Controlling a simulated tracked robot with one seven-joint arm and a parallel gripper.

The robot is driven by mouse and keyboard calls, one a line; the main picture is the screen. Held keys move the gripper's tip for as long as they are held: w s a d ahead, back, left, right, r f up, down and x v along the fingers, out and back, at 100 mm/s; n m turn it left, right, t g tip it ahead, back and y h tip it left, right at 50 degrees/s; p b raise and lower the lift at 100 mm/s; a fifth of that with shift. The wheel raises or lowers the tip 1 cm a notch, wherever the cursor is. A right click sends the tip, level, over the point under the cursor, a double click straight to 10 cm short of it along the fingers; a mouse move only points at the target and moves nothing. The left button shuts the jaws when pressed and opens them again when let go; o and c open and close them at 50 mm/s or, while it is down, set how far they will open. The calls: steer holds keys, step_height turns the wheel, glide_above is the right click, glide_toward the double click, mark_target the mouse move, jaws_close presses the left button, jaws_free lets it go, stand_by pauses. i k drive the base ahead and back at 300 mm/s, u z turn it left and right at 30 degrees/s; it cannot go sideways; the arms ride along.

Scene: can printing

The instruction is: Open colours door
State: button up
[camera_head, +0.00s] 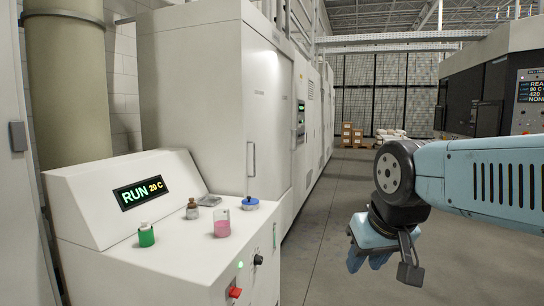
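A tall white cabinet (195,95) stands at left centre, with a closed door on its right-hand face. A small vertical handle (250,158) sits on that door. More closed white cabinets (312,110) continue behind it along the aisle. No label reading "colours" is legible, so I cannot tell which door bears that name. My gripper (368,262) hangs at the end of my blue arm at right, over the aisle floor, pointing down. It is apart from the cabinets and touches nothing visible. Its finger gap is unclear.
A white console (90,215) at front left shows "RUN 20 C" and holds a green bottle (146,235), a pink beaker (222,224) and other small items. A dark machine (500,90) stands at right. Boxes on a pallet (352,136) are far back. The grey aisle floor is clear.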

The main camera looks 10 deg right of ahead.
mark_target(260, 56)
steer(key=z, duration=0.4)
steer(key=i, duration=1.1)
steer(key=z, duration=0.35)
steer(key=i, duration=1.95)
steer(key=u, duration=0.4)
